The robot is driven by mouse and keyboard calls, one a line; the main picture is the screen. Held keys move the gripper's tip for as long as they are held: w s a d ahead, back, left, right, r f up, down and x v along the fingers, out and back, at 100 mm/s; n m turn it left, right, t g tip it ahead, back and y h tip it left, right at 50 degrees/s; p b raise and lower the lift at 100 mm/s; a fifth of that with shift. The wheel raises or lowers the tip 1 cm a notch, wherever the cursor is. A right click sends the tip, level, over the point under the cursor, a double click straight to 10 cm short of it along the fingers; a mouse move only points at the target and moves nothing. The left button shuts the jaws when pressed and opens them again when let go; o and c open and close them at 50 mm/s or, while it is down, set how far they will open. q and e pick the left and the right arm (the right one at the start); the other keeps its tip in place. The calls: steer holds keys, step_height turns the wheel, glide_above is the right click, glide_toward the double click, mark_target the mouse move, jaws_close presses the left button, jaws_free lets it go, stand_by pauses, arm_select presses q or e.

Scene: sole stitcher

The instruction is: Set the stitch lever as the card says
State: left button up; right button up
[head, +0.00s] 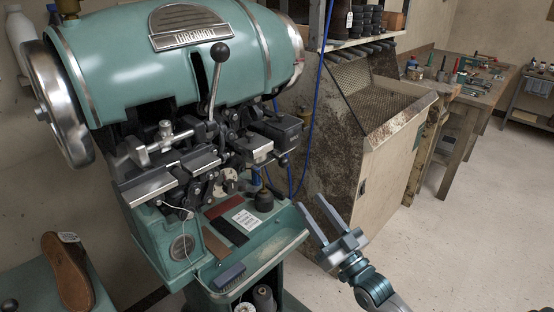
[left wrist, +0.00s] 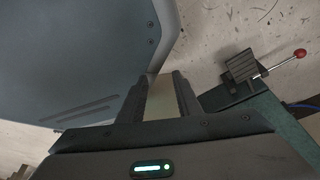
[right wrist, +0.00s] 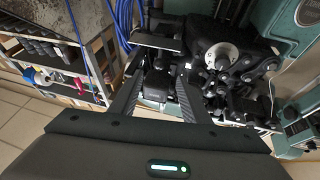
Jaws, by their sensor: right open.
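The stitch lever, a steel rod with a black ball knob (head: 220,52), stands upright at the front of the green stitching machine (head: 130,60) in the head view. A small white card (head: 247,220) lies on the machine's green tray; its print is too small to read. My right gripper (head: 312,203) is open and empty, to the right of the tray and well below and right of the lever. In the right wrist view, its fingers (right wrist: 161,75) are apart before the machine's dark mechanism. My left gripper (left wrist: 161,80) shows only in the left wrist view, open and empty.
A brown shoe sole (head: 67,270) rests on a green stand at lower left. The tray also holds coloured strips, a dark pot (head: 263,200) and a brush (head: 229,275). The left wrist view shows a red-knobbed lever (left wrist: 300,53). Floor at right is clear.

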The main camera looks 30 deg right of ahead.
arm_select(q)
steer(key=shift+w, duration=0.15)
arm_select(e)
steer(key=shift+w, duration=0.15)
steer(key=p, duration=0.3)
glide_toward(278, 157)
steer(key=w, duration=0.2)
steer(key=p+x, duration=0.2)
steer(key=x, duration=0.5)
steer(key=shift+a+r, duration=0.1)
steer(key=shift+w+r, duration=0.1)
steer(key=shift+w, duration=0.35)
arm_select(q)
steer(key=s+a+r+g, duration=0.2)
steer(key=s+a, duration=0.1)
steer(key=s, duration=0.6)
steer(key=shift+a+r+g+y, duration=0.2)
steer(key=shift+r+g+y, duration=0.1)
steer(key=shift+y, duration=0.1)
arm_select(e)
steer(key=shift+c, duration=0.6)
jaws_close()
